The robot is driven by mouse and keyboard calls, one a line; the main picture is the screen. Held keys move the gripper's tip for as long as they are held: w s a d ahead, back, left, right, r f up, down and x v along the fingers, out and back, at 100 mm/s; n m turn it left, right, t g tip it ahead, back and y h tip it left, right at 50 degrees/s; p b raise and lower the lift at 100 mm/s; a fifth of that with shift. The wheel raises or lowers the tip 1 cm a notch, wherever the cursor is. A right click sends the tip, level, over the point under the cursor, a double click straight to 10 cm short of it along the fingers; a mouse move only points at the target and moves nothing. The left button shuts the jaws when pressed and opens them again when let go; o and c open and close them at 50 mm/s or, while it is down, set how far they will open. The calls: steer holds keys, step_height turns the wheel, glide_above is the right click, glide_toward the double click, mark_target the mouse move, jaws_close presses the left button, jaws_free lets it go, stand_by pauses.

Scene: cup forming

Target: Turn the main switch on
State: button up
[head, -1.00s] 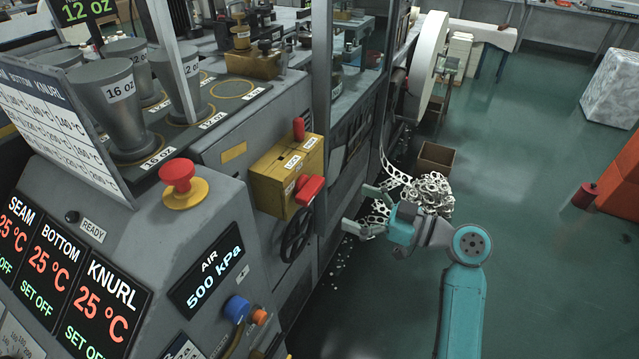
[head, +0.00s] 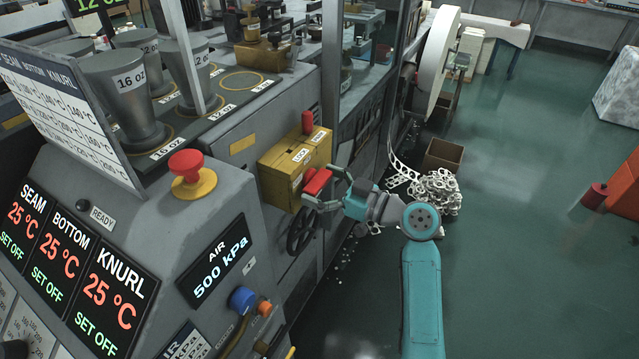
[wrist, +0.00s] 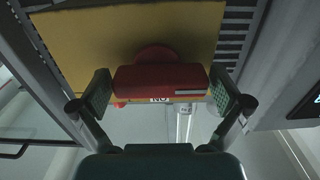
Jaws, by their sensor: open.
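The main switch is a red handle (head: 317,182) on the front of a yellow box (head: 273,184) on the machine's side. In the wrist view the red handle (wrist: 160,80) lies level across the middle, with the yellow box (wrist: 130,40) behind it. My gripper (head: 326,188) is at the handle, its fingers open on either side of it. In the wrist view my gripper (wrist: 160,90) has one finger pad close to each end of the handle; I cannot tell whether they touch it. A label below the handle is partly hidden.
A second red knob (head: 308,122) stands on top of the yellow box. A black handwheel (head: 300,232) is just below the switch. A red emergency button (head: 187,172) is on the panel at left.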

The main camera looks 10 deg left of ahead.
steer(key=c, duration=0.9)
steer(key=shift+o, duration=0.2)
